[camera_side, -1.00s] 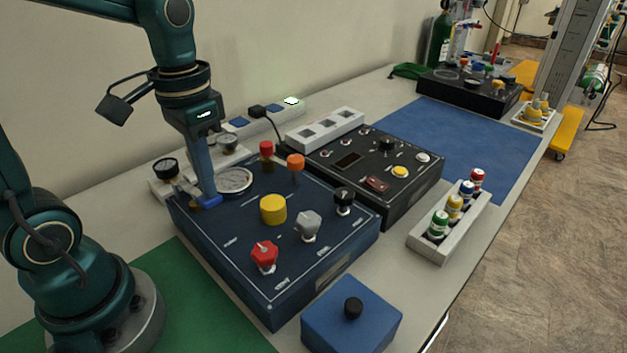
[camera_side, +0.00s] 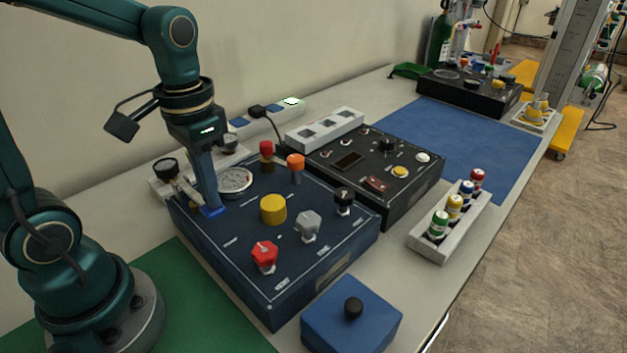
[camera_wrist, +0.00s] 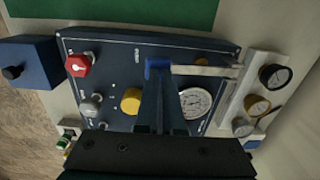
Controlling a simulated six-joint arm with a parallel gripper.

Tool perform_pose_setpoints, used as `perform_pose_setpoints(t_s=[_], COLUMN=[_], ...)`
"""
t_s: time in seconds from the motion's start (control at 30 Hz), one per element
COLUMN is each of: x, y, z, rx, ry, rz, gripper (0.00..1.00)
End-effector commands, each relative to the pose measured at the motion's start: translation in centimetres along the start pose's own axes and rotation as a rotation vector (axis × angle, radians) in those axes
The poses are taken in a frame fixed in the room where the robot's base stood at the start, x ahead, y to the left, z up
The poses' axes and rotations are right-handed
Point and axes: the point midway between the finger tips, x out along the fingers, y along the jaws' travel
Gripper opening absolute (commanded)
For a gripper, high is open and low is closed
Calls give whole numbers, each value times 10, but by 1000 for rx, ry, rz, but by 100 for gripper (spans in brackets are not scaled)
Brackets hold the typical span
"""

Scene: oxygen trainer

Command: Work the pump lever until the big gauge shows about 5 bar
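The dark blue panel (camera_side: 230,245) carries a large white-faced gauge (camera_side: 236,181), also in the wrist view (camera_wrist: 195,102); its reading is too small to tell. The pump lever (camera_wrist: 205,70) is a pale metal bar running from the white block at the panel's edge towards my fingertips; it also shows in the side view (camera_side: 184,189). My gripper (camera_side: 212,211) points down at the lever's free end, low over the panel. Its blue fingertips (camera_wrist: 158,68) are together and hide that end. They look in contact with it, but I see no clear grasp around it.
A yellow knob (camera_side: 273,209), red knob (camera_side: 264,256), grey knob (camera_side: 308,226) and black knob (camera_side: 344,200) stand on the panel. A blue box (camera_side: 352,315) is in front, and a vial rack (camera_side: 447,230) is at right.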

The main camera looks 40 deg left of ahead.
Motion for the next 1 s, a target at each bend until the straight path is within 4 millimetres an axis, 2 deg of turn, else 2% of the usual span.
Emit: perform_pose_setpoints(t_s=[0.37, 0.53, 1.0], x=[19, 18, -14], y=[-1, 0, 0], z=[1, 0, 0], rx=[1, 1, 1], ry=[-5, -2, 0], rz=[-2, -1, -1], gripper=[0, 0, 0])
